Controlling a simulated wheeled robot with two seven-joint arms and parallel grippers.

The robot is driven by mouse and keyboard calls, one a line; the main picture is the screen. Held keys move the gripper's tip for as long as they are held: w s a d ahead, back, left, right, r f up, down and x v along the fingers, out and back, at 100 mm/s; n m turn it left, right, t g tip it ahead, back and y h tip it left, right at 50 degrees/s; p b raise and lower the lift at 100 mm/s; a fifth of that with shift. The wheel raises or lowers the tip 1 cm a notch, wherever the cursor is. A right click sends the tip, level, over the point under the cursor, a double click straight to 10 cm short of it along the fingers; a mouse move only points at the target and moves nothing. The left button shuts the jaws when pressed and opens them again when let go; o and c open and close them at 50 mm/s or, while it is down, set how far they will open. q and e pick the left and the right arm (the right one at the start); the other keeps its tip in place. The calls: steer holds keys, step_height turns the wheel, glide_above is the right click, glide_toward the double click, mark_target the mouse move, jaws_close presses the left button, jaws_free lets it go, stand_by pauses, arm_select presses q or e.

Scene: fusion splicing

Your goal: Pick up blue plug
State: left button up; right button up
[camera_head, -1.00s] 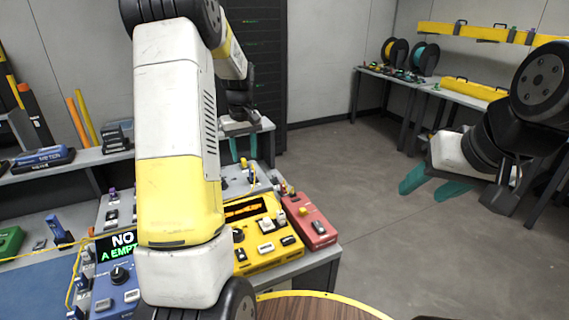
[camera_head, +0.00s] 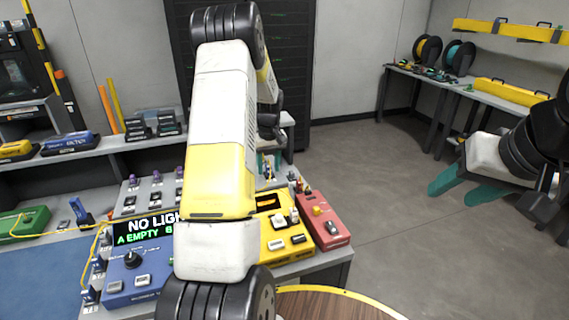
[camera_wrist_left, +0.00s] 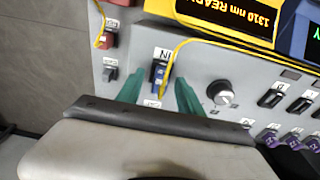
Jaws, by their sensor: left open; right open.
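The teal fingers of my left gripper (camera_wrist_left: 158,92) are open, one on each side of the plug, with visible gaps. In the head view my left gripper (camera_head: 269,162) is partly hidden behind my own arm, low over the back of the bench devices; the plug cannot be made out there. My right gripper (camera_head: 462,188) is open and empty over the floor at right.
A yellow device (camera_head: 285,232) and a red device (camera_head: 325,222) stand beside my left arm. A blue device (camera_head: 138,270) with a lit screen is at left, with more blue plugs (camera_head: 80,210) near it. The floor is clear.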

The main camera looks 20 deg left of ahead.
mark_target(267, 165)
arm_select(q)
jaws_close()
steer(key=shift+r, duration=0.1)
steer(key=shift+r, duration=0.4)
steer(key=r, duration=0.2)
steer(key=shift+s+r, duration=0.3)
steer(key=shift+r, duration=0.1)
steer(key=s+a+r, duration=0.1)
steer(key=s+a, duration=0.1)
steer(key=s, duration=1.3)
steer(key=shift+s, duration=0.2)
steer(key=shift+r, duration=0.1)
